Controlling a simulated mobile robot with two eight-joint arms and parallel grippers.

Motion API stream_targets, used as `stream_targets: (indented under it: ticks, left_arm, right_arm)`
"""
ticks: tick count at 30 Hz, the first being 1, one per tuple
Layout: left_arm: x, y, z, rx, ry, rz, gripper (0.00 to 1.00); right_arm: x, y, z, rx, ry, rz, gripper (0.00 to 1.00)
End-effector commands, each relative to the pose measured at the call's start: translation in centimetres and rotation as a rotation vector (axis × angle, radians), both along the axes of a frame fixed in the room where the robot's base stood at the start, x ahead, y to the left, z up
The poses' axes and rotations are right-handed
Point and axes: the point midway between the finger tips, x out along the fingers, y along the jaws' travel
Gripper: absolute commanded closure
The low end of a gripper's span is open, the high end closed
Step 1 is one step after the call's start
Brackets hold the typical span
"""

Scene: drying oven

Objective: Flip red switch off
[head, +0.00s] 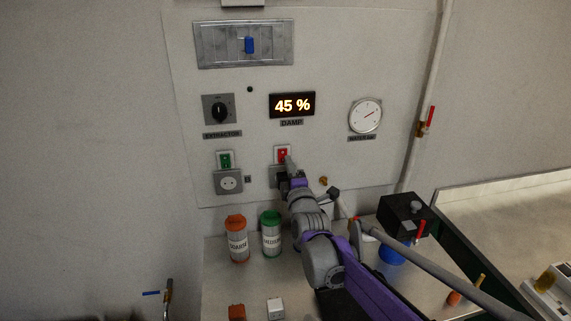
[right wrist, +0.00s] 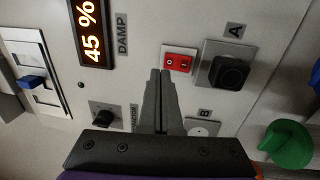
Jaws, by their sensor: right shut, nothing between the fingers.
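The red switch (head: 282,153) is on the wall panel, below the lit display in the head view. It also shows in the right wrist view as a red rocker (right wrist: 178,62) in a white frame, with small marks on its face. My right gripper (head: 287,160) is in front of the panel at the switch's lower edge in the head view. In the right wrist view its fingers (right wrist: 160,75) are closed together and empty, with their tips beside the red rocker. I cannot tell whether they touch it. My left gripper is not in view.
A green switch (head: 225,160) sits to the left on the panel, above a socket (head: 229,182). The display (head: 292,105) reads 45 %. An orange-lidded jar (head: 237,240) and a green-lidded jar (head: 271,235) stand on the counter below. A black box (head: 405,214) stands right.

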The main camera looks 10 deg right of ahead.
Motion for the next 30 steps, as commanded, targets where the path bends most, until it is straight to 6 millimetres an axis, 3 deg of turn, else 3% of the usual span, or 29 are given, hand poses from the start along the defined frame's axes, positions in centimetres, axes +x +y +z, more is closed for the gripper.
stream_targets:
  ticks: [1,6,12,18,30]
  left_arm:
    - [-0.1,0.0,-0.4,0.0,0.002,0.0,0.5]
    - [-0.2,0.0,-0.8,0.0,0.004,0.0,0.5]
    - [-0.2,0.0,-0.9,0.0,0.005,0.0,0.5]
    - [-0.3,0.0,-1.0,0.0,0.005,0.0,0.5]
    - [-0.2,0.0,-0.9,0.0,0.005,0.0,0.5]
  right_arm:
    - [-1.5,0.1,0.0,0.001,0.001,0.001,1.0]
    - [-5.1,0.1,0.4,0.003,0.001,0.001,1.0]
    - [-8.0,0.1,0.8,0.001,0.001,0.002,1.0]
    - [-9.2,0.1,1.0,0.002,0.001,0.001,1.0]
    - [-9.6,0.1,0.8,0.018,0.014,0.006,1.0]
